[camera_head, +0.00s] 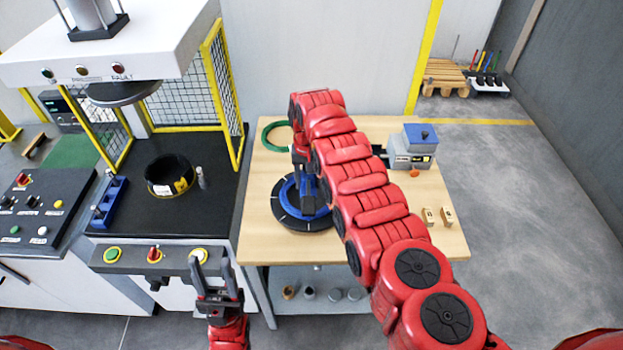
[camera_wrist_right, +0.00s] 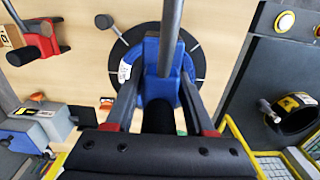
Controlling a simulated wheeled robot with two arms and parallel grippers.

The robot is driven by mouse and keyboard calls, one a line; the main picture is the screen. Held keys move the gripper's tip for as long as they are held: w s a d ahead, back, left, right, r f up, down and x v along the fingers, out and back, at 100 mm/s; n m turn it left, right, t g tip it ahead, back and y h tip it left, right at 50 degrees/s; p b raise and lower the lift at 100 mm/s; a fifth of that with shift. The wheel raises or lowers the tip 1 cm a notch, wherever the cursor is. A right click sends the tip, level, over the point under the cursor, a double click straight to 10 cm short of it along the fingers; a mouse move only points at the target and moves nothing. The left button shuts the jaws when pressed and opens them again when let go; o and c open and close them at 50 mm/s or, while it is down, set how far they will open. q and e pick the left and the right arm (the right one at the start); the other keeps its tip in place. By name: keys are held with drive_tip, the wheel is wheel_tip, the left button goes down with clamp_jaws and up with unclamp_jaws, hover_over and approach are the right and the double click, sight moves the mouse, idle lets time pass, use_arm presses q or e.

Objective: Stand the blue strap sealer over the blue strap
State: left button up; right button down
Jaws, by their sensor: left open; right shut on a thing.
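The blue strap sealer (camera_wrist_right: 152,75), with a long grey handle, is between the fingers of my right gripper (camera_wrist_right: 165,115), which is shut on it. It is over the round black turntable (camera_wrist_right: 122,58), near its middle; I cannot tell if it touches. In the head view, a blue ring (camera_head: 287,192), which may be the blue strap, lies on the black turntable (camera_head: 290,223). My right arm and gripper hide part of it.
A green coil (camera_head: 268,133) lies at the table's back left. A grey-blue machine (camera_head: 412,150) and small tagged blocks (camera_head: 447,216) are on the right. A red tool (camera_wrist_right: 40,40) lies near the turntable. The press (camera_head: 150,130) stands left.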

drive_tip(key=shift+f+b, duration=0.25)
drive_tip(key=shift+b, duration=0.1)
wheel_tip(320, 180, down, 5)
drive_tip(key=b, duration=0.4)
drive_tip(key=shift+w+f+b, duration=0.1)
drive_tip(key=shift+f+b, duration=0.1)
drive_tip(key=shift+b, duration=0.1)
drive_tip(key=shift+r, duration=0.1)
idle(0.3)
idle(1.3)
drive_tip(key=shift+f+b, duration=2.25)
drive_tip(key=shift+f, duration=0.3)
drive_tip(key=shift+c, duration=0.9)
unclamp_jaws()
